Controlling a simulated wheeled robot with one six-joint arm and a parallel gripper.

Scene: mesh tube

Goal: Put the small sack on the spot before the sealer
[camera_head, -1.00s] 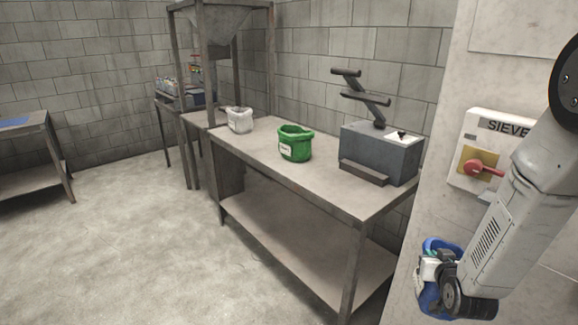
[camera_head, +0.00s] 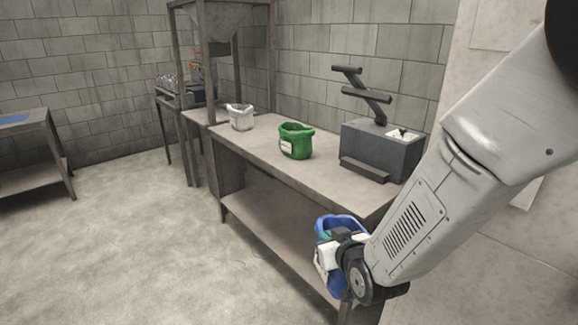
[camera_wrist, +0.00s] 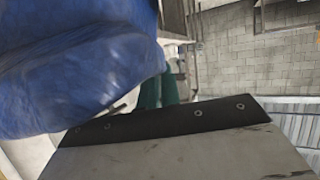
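A blue sack (camera_head: 341,222) is held at my gripper (camera_head: 326,245), in front of the table's near right end. In the wrist view the blue sack (camera_wrist: 75,60) fills the upper left, beside a teal finger (camera_wrist: 150,92). My gripper appears shut on it; the exact grip is partly hidden. The sealer (camera_head: 378,148), a dark grey box with lever bars on top, stands on the right end of the table (camera_head: 250,148). A low dark ledge (camera_head: 364,170) runs along its front. The tabletop before it is bare, with no marked spot visible.
A green sack (camera_head: 296,142) stands open left of the sealer. A white sack (camera_head: 240,118) stands farther left under a metal hopper frame (camera_head: 205,70). A lower shelf (camera_head: 270,225) runs under the table. A side table (camera_head: 40,130) is at far left.

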